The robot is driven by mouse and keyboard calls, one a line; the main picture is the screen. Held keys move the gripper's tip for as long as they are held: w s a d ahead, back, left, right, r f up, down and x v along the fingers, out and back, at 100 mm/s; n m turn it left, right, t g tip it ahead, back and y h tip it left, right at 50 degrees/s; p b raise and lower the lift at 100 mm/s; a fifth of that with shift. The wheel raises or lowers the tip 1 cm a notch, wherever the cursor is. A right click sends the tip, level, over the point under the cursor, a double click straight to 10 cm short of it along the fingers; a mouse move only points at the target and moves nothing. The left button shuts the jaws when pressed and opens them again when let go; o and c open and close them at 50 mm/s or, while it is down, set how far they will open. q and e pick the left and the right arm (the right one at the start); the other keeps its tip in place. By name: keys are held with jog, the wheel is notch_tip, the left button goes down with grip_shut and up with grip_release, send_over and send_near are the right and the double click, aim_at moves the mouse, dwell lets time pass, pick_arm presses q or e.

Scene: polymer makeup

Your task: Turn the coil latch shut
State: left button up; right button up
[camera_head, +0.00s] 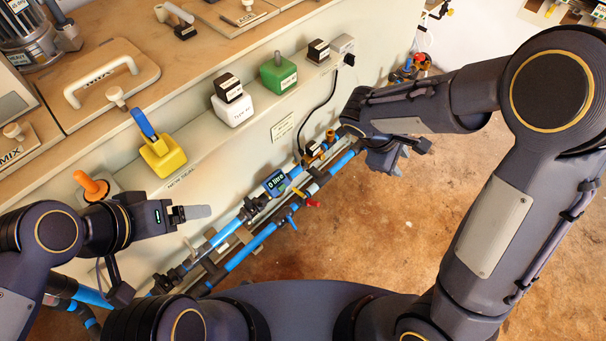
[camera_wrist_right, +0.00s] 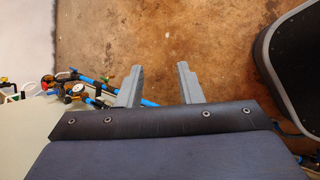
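I cannot tell for sure which part is the coil latch. Wooden lids lie on the bench top in the head view, with a pale latch knob (camera_head: 116,95) beside a white bow handle (camera_head: 101,72) and another knob (camera_head: 14,131) at the left edge. My left gripper (camera_head: 191,213) is in front of the cabinet, below the yellow block and apart from the lids; whether its fingers are parted does not show. My right gripper (camera_head: 392,157) is over the floor near the pipes' far end. In the right wrist view its fingers (camera_wrist_right: 160,72) are apart and empty.
Blue pipes (camera_head: 250,243) with valves and a meter (camera_head: 275,183) run along the cabinet front. A yellow block (camera_head: 162,157), a white block (camera_head: 234,109) and a green block (camera_head: 278,76) stand on the ledge. An orange handle (camera_head: 91,185) rises near my left arm. Brown floor (camera_head: 400,240) is clear.

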jog(key=w+a+f+n+t+h+b, duration=0.35)
jog(key=w+f+n+b, duration=0.2)
jog(key=f, duration=0.45)
jog(key=n+t+y+b, duration=0.3)
jog(key=n+t+b, duration=0.8)
jog(key=n, duration=0.4)
send_near(302, 164)
jog(key=w+d+t+p, duration=0.1)
jog(key=w+d, duration=0.1)
jog(key=w, duration=0.1)
jog(key=shift+m, duration=0.25)
jog(key=x, duration=0.2)
jog(key=b+x, duration=0.1)
jog(key=x, duration=0.3)
jog(key=shift+w+a+f+b, duration=0.1)
jog(key=shift+a+f+b, duration=0.05)
jog(key=shift+f+b, duration=0.2)
jog(key=shift+w+r, duration=0.1)
jog(key=shift+w, duration=0.45)
pick_arm(q)
notch_tip(302, 164, down, 20)
jog(key=shift+r, duration=0.2)
pick_arm(e)
grip_shut()
